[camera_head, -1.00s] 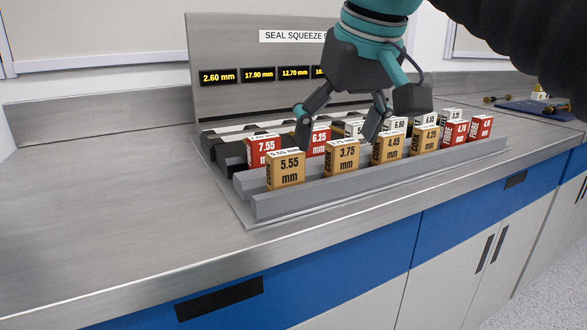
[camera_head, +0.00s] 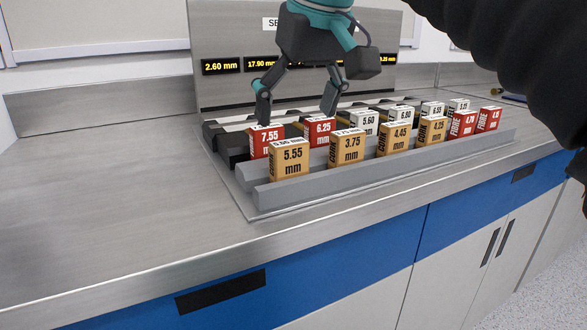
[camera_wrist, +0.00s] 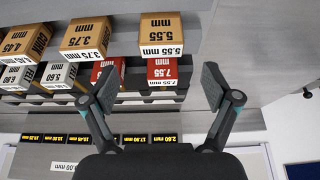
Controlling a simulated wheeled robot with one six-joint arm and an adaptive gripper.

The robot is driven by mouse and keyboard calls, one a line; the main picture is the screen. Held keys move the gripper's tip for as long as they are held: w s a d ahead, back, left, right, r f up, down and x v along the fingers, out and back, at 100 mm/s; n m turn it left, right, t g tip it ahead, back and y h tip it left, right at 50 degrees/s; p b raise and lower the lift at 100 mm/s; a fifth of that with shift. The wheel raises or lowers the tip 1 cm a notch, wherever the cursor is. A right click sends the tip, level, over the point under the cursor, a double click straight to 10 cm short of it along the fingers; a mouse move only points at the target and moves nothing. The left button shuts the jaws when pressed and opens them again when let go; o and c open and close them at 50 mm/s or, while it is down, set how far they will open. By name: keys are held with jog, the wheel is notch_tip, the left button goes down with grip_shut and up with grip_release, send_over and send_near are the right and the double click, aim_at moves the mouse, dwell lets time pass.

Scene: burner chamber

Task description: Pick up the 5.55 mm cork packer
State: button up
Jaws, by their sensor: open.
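The 5.55 mm cork packer (camera_head: 290,161) is a tan block with a white labelled top, at the left end of the front row in the rack in the head view. It also shows at the top of the wrist view (camera_wrist: 162,30), upside down. My gripper (camera_head: 297,118) is open and empty. In the head view it hangs above and behind the packer, with its fingertips over the red 7.55 and 6.25 blocks. In the wrist view the two fingers (camera_wrist: 148,86) stand apart with the red 7.55 mm block (camera_wrist: 162,72) showing between them.
The grey rack (camera_head: 375,171) has a front rail. A tan 3.75 mm cork block (camera_head: 349,149) stands right of the packer, with more tan and red blocks beyond. White blocks stand behind. A panel with lit displays (camera_head: 220,66) rises at the back. The left worktop (camera_head: 95,205) is clear.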

aim_at(289, 143)
jog(key=shift+b+x, duration=0.6)
jog(key=shift+x, duration=2.65)
jog(key=shift+s, duration=0.15)
jog(key=c, duration=1.3)
jog(key=shift+o, duration=0.2)
